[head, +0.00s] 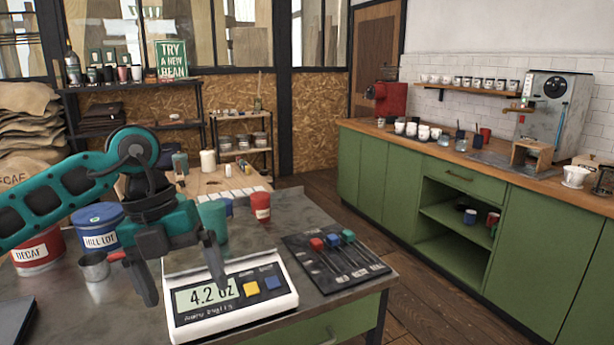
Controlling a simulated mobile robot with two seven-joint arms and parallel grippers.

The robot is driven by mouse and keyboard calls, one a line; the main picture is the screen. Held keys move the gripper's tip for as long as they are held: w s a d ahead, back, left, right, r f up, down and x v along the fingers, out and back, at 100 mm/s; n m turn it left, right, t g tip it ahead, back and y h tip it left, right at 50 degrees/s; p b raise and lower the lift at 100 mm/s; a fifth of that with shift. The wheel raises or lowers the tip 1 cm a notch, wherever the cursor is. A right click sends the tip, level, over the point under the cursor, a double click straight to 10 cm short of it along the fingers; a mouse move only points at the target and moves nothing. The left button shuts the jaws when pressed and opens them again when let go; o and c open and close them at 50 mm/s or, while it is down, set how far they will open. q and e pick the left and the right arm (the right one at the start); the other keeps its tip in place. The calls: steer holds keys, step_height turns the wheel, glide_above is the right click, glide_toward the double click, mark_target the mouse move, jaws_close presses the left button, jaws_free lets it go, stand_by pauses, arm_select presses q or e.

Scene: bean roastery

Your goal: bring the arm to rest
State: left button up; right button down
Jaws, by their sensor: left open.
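My left gripper (180,272) reaches in from the left over the metal-topped counter (300,212). Its two dark fingers point down and are spread apart, with nothing seen between them. One finger hangs in front of the white scale's (235,312) left side and the other overlaps its display, which reads 4.2 oz. I cannot tell whether the fingers touch the scale. My right gripper is not in view.
A metal cup (94,266), a red DECAF tin (36,252) and a blue HILL LOT tin (98,226) stand left. A green cup (213,220) and red cup (260,207) stand behind the gripper. A slider panel (335,262) lies right of the scale.

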arm_select(q)
steer(key=s+d+n+t+h, duration=0.1)
steer(key=s+d+n+h, duration=0.15)
steer(key=d+h, duration=0.7)
steer(key=s+d+n+h, duration=0.2)
steer(key=s+d+h, duration=0.1)
steer(key=d+h, duration=0.65)
steer(key=w+a+f+n+t+y, duration=0.2)
steer(key=a+f+n+t+y, duration=0.35)
steer(key=f+n+t, duration=0.45)
steer(key=w+a+f+n+t+y, duration=0.2)
steer(key=a+f+n+t+y, duration=0.4)
steer(key=n, duration=0.5)
steer(key=s+a+f+n+g+y, duration=0.2)
steer(key=s+a+f+n+y, duration=0.1)
steer(key=s+f, duration=0.3)
steer(key=s+a+f+n+g+y, duration=0.3)
steer(key=s+f, duration=0.4)
steer(key=f, duration=0.4)
steer(key=shift+s+a+y, duration=0.15)
steer(key=shift+a+y, duration=0.65)
steer(key=shift+y, duration=0.15)
